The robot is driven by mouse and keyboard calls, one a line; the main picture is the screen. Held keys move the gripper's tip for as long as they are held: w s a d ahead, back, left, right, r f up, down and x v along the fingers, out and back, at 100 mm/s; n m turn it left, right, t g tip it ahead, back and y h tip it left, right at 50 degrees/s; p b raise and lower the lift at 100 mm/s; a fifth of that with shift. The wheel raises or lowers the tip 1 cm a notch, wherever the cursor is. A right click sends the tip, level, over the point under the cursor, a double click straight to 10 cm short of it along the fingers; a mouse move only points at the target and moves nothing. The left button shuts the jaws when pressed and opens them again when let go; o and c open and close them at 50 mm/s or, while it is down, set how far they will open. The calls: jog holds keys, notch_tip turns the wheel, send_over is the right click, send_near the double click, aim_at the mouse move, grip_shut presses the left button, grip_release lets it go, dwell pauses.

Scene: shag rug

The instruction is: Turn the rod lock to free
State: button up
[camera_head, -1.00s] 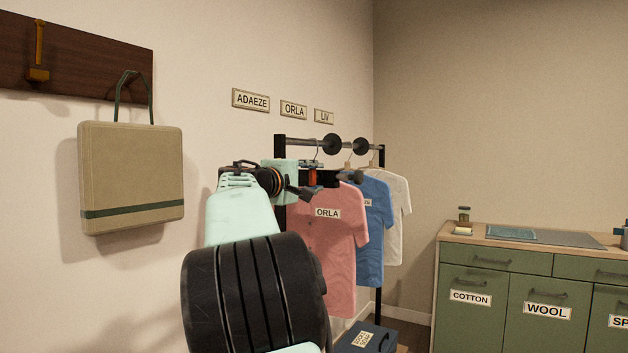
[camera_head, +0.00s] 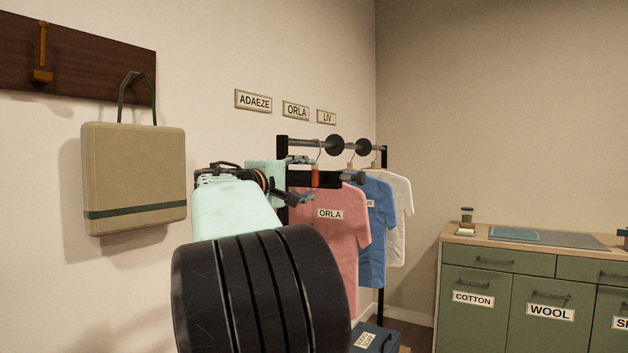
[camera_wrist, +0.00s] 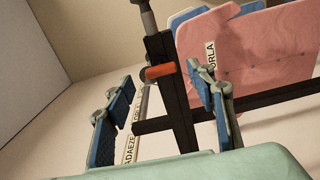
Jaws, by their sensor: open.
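The rod lock (camera_wrist: 160,71) is a small orange-red piece on the black end post of the garment rack. In the wrist view it lies across the post, just below the rod. My gripper (camera_wrist: 160,78) is open and empty. Its blue-padded fingers stand on either side of the lock in the wrist view, with no clear contact. In the head view my gripper (camera_head: 301,180) is at the near end of the rack, partly hidden by its own wrist.
A pink shirt (camera_head: 335,250) labelled ORLA hangs close behind the lock, with blue (camera_head: 375,240) and white (camera_head: 402,225) shirts beyond. A tan bag (camera_head: 135,180) hangs on the left wall. A dark blue box (camera_head: 378,338) is below. Green cabinets (camera_head: 480,320) stand at right.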

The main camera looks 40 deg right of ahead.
jog(key=v, duration=0.6)
jog(key=shift+a, duration=0.15)
